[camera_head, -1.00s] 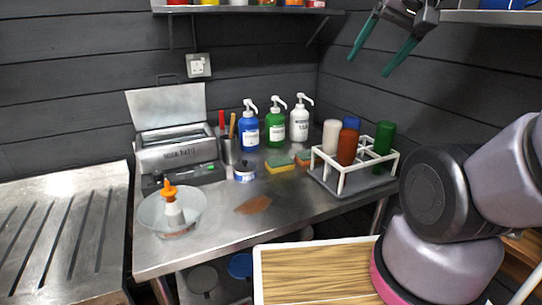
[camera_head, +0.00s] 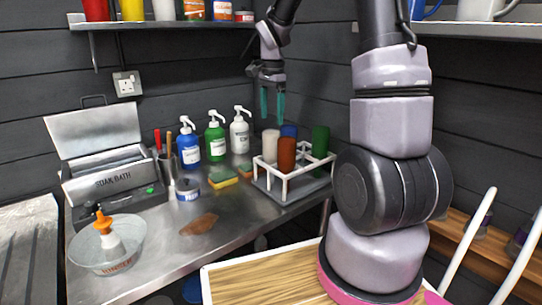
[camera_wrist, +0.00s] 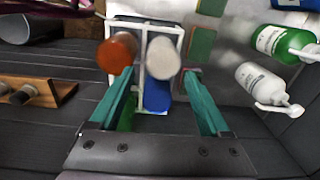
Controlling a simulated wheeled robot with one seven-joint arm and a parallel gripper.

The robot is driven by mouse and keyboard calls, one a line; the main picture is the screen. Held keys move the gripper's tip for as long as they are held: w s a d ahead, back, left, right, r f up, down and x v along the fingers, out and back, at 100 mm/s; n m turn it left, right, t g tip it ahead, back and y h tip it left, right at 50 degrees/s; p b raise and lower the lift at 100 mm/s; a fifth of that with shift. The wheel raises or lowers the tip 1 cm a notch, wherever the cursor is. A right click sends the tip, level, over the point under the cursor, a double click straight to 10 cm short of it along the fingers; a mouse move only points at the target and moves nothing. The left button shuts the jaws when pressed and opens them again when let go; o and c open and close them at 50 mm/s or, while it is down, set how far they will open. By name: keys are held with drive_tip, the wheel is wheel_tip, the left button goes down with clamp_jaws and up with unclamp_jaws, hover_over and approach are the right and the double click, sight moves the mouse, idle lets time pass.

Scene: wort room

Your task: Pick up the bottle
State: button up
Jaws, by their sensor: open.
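Several bottles are in view, and I cannot tell which one the task means. The white rack (camera_head: 272,186) holds a white bottle (camera_head: 270,146), an orange-brown bottle (camera_head: 287,155), a blue bottle (camera_head: 289,130) and a green bottle (camera_head: 320,141). Blue (camera_head: 188,147), green (camera_head: 215,141) and white (camera_head: 239,136) pump bottles stand behind to the left. An orange-topped bottle (camera_head: 110,240) stands in a clear bowl (camera_head: 88,260). My gripper (camera_head: 272,118) is open and empty, pointing down above the rack. In the wrist view, its teal fingers (camera_wrist: 158,75) spread over the blue bottle (camera_wrist: 157,96).
A soak bath (camera_head: 110,183), a tool holder (camera_head: 167,165), a tub (camera_head: 187,190) and sponges (camera_head: 223,180) share the metal table. A brown patch (camera_head: 199,224) marks its top. A shelf (camera_head: 180,24) with containers runs above. A wooden board (camera_head: 262,280) lies in front.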

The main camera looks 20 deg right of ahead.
sight(271, 146)
drive_tip(key=shift+w+f, duration=0.2)
drive_tip(key=shift+f, duration=0.3)
drive_tip(key=shift+w+f, duration=0.2)
drive_tip(key=shift+f, duration=0.3)
wheel_tip(271, 146, down, 10)
drive_tip(key=shift+f, duration=0.15)
drive_tip(key=c, duration=1.2)
drive_tip(key=shift+c, duration=0.2)
